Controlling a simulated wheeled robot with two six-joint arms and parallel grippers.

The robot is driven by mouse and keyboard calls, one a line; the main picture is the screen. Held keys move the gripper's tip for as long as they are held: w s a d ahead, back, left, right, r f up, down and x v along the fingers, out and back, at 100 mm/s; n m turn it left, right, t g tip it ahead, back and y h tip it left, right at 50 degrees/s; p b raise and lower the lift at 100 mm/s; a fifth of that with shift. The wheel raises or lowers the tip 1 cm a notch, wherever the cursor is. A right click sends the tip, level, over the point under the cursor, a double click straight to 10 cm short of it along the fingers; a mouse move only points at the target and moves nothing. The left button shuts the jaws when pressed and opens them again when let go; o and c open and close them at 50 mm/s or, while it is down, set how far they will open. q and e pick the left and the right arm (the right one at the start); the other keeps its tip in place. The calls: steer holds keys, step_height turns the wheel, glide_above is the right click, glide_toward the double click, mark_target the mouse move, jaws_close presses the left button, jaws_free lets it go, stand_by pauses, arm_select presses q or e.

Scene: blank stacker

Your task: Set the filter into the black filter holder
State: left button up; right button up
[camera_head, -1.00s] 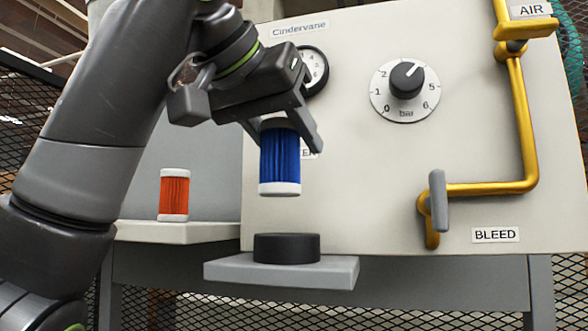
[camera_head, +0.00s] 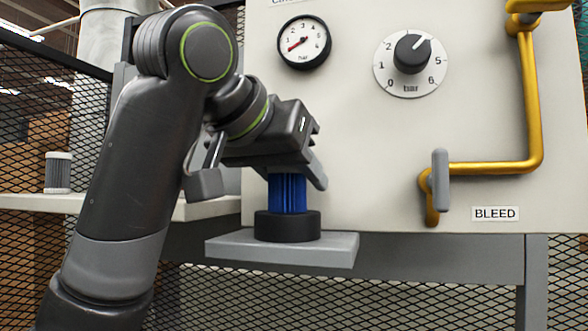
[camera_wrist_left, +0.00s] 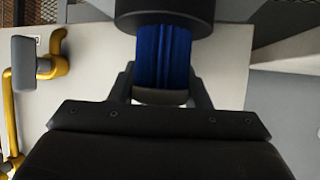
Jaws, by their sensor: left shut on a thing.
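The blue pleated filter (camera_head: 287,193) stands upright, its lower end down inside the round black filter holder (camera_head: 287,228). Its bottom cap is hidden by the holder's rim. My left gripper (camera_head: 292,178) is shut on the filter's upper end from above. In the left wrist view, the fingers (camera_wrist_left: 161,88) lie on both sides of the filter's end cap (camera_wrist_left: 160,97). The blue pleats (camera_wrist_left: 163,55) run into the dark holder (camera_wrist_left: 165,16) there. My right gripper is in neither view.
The holder sits on a grey ledge (camera_head: 335,247) below the white panel (camera_head: 350,140). A yellow pipe (camera_head: 495,167) with a grey lever (camera_head: 440,180) is at right. A grey filter (camera_head: 58,172) stands on the left shelf (camera_head: 25,202).

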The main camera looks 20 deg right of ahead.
arm_select(q)
steer(key=shift+s, duration=0.1)
steer(key=shift+f+b, duration=0.25)
steer(key=shift+b, duration=0.05)
steer(key=o, duration=1.1)
steer(key=shift+c, duration=0.2)
steer(key=shift+r, duration=0.1)
steer(key=shift+r, duration=0.1)
steer(key=shift+r+p, duration=0.2)
steer(key=shift+p, duration=0.15)
steer(key=b+v, duration=0.6)
steer(key=v, duration=0.6)
steer(key=shift+f, duration=0.15)
